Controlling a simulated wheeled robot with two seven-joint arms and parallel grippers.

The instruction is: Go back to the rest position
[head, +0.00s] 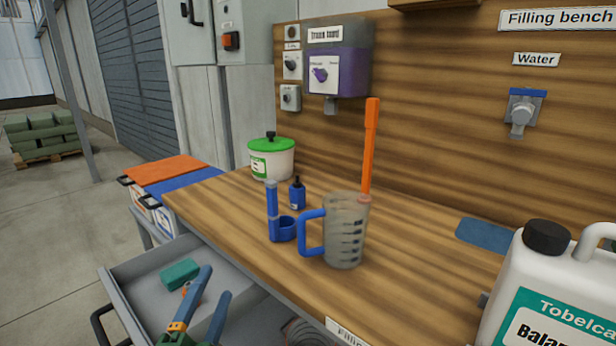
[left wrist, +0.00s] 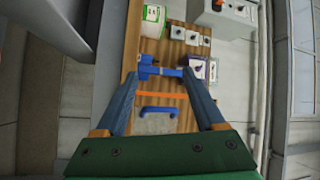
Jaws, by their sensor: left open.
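My left gripper (head: 216,282) is at the bottom left of the head view, with its two blue-grey fingers apart and nothing between them. It appears over the open grey drawer (head: 150,258), in front of the bench. In the left wrist view the left gripper (left wrist: 160,72) also shows spread fingers, with the bench beyond them. My right gripper is not in view. A translucent measuring jug (head: 345,235) with a blue handle stands upright on the wooden bench (head: 410,270). I cannot tell whether the upright orange stick (head: 370,150) is in the jug or behind it.
A blue holder (head: 274,215), a small blue bottle (head: 297,194) and a green-lidded tub (head: 270,158) stand on the bench. A white canister (head: 550,290) is at the right. A teal block (head: 180,274) lies in the drawer. Open floor (head: 60,210) is at the left.

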